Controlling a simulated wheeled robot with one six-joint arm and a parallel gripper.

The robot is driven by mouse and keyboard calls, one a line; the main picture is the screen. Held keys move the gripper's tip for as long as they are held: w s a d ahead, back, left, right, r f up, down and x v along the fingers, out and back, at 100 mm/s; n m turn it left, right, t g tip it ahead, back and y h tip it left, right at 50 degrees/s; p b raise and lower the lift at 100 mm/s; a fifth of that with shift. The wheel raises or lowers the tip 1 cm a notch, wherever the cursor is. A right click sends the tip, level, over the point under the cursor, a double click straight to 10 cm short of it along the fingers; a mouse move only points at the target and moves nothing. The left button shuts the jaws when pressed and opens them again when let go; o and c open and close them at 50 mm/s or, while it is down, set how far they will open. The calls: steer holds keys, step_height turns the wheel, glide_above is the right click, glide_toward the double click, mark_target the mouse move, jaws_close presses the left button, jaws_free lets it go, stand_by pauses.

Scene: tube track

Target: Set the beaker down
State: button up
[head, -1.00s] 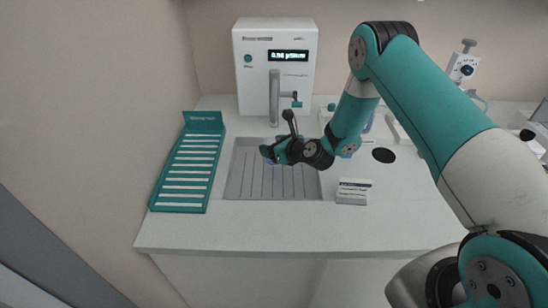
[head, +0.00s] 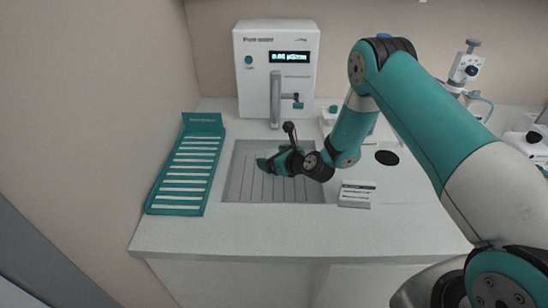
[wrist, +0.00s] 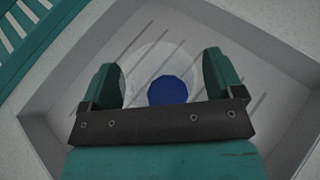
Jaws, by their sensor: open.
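The beaker (wrist: 160,62) shows in the wrist view as a faint clear round shape with a dark blue disc (wrist: 168,90) in it. It is over the grey grooved basin (wrist: 262,140); I cannot tell for certain whether it touches the floor. My gripper (wrist: 163,78) is open, with one teal finger on each side of the beaker. In the head view my gripper (head: 268,163) is low over the basin (head: 232,190), and the beaker is hidden or too small to make out.
A white water dispenser (head: 252,88) with a spout stands behind the basin. A teal slotted rack (head: 178,208) lies on the left. A small white label block (head: 356,195) sits right of the basin. The counter front (head: 240,230) is clear.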

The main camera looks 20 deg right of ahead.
steer(key=shift+r, duration=0.15)
steer(key=b+v, duration=0.4)
steer(key=v, duration=0.8)
steer(key=s+a+r+n+g+y, duration=0.4)
steer(key=s+a+r+n+g, duration=0.65)
steer(key=n, duration=1.15)
steer(key=s+r+n+h, duration=0.3)
steer(key=s+r+n, duration=0.2)
steer(key=s+n, duration=0.3)
steer(key=s+d+r+n+g+h, duration=0.1)
steer(key=s+r+n+h, duration=0.1)
steer(key=s+r+n, duration=0.2)
steer(key=s+n, duration=0.3)
steer(key=s, duration=0.4)
steer(key=shift+r+n+h, duration=0.4)
